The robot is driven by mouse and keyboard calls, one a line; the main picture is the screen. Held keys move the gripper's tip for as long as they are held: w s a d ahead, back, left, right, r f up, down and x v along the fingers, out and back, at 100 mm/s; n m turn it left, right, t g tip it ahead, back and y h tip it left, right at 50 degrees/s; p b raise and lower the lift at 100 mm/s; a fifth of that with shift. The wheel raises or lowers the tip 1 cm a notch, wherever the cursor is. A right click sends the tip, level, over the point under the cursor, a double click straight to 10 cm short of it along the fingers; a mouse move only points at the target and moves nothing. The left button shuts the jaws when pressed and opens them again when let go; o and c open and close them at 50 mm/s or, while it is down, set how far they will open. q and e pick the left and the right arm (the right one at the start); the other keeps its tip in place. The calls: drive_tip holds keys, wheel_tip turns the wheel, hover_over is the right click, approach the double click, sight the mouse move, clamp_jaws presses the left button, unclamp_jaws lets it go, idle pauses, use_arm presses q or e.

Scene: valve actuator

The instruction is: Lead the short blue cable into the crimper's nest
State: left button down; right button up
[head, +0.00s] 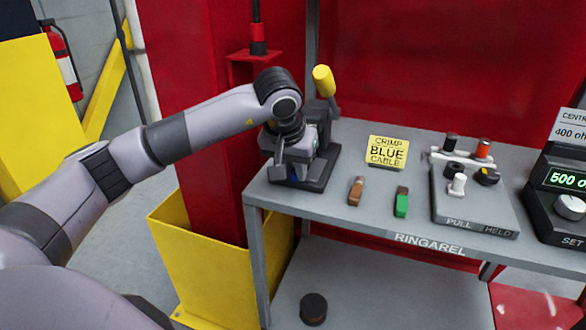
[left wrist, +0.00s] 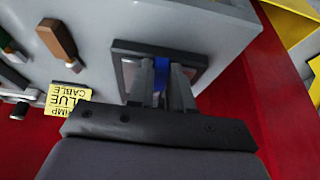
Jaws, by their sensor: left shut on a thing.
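The crimper (head: 328,160) is a dark device with a raised yellow-ended handle (head: 323,80), at the left end of the grey bench. My left gripper (head: 287,178) points down right at the crimper and hides part of it. In the left wrist view, the left gripper (left wrist: 161,90) is shut on the short blue cable (left wrist: 162,66), whose blue shows between the fingers, over the crimper's dark base (left wrist: 196,58). In the head view the blue cable is hidden, and I cannot tell whether it sits in the nest. My right gripper is not in view.
A brown-ended piece (head: 355,191) and a green-ended piece (head: 402,202) lie on the bench right of the crimper. A yellow sign (head: 387,152) stands behind them. A pull-test fixture (head: 474,200) and a meter (head: 565,185) stand further right. A red column (head: 195,110) rises at left.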

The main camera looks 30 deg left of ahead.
use_arm(q)
drive_tip(key=shift+w, duration=0.15)
drive_tip(key=c, duration=0.9)
unclamp_jaws()
drive_tip(key=shift+c, duration=0.2)
drive_tip(key=v, duration=0.7)
drive_tip(key=shift+r, duration=0.1)
